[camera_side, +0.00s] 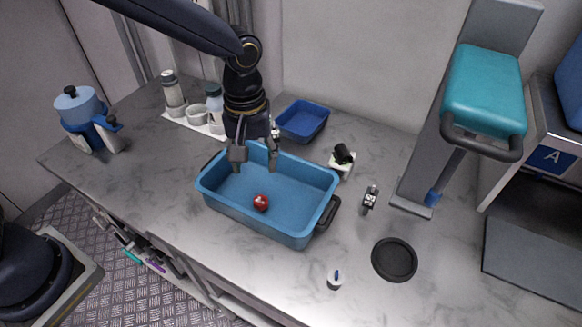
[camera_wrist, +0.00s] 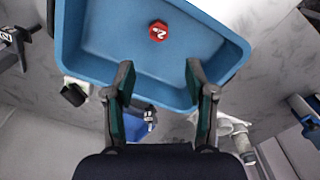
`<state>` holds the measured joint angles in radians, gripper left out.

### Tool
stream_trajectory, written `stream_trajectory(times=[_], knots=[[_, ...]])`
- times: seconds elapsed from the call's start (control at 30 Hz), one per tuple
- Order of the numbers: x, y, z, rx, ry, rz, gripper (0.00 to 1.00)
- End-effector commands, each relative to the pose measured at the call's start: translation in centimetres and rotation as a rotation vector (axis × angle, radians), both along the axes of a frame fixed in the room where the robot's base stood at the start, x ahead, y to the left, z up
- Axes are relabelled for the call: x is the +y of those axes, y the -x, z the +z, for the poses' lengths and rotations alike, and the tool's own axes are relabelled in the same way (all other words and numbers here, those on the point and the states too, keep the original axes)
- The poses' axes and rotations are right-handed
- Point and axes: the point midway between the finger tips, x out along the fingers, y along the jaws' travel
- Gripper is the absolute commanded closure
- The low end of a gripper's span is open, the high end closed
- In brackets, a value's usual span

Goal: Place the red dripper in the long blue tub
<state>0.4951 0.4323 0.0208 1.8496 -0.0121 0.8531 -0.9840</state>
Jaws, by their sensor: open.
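The long blue tub (camera_side: 285,232) stands on the marbled counter, with a dark handle at its right end. A small red piece with a white mark, which looks like the red dripper (camera_side: 261,203), lies on the tub floor near the front wall. In the wrist view the red dripper (camera_wrist: 158,31) is hexagonal, inside the tub (camera_wrist: 110,45), beyond my fingertips. My gripper (camera_side: 255,168) is open and empty, pointing down over the back part of the tub. Its two fingers (camera_wrist: 159,72) are wide apart in the wrist view, with nothing between them.
A smaller blue tray (camera_side: 303,121) sits behind the tub. A black-topped item (camera_side: 342,160) and a small dark clamp-like item (camera_side: 370,198) stand to the right. A black disc (camera_side: 394,260) lies front right. Bottles and cups (camera_side: 196,114) stand at back left.

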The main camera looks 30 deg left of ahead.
Motion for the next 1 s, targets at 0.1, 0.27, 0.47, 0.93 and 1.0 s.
stream_trajectory(times=[0.1, 0.27, 0.47, 0.93, 1.0], knots=[[2.4, 0.4, 3.3, -0.047, 0.022, -0.036, 0.44], [8.4, 3.4, 9.6, -0.175, 0.043, -0.163, 0.44], [15.1, 10.0, 14.2, -0.35, -0.013, -0.342, 0.44], [18.7, 16.0, 14.6, -0.475, -0.133, -0.506, 0.44], [18.7, 16.0, 14.6, -0.475, -0.132, -0.506, 0.44]])
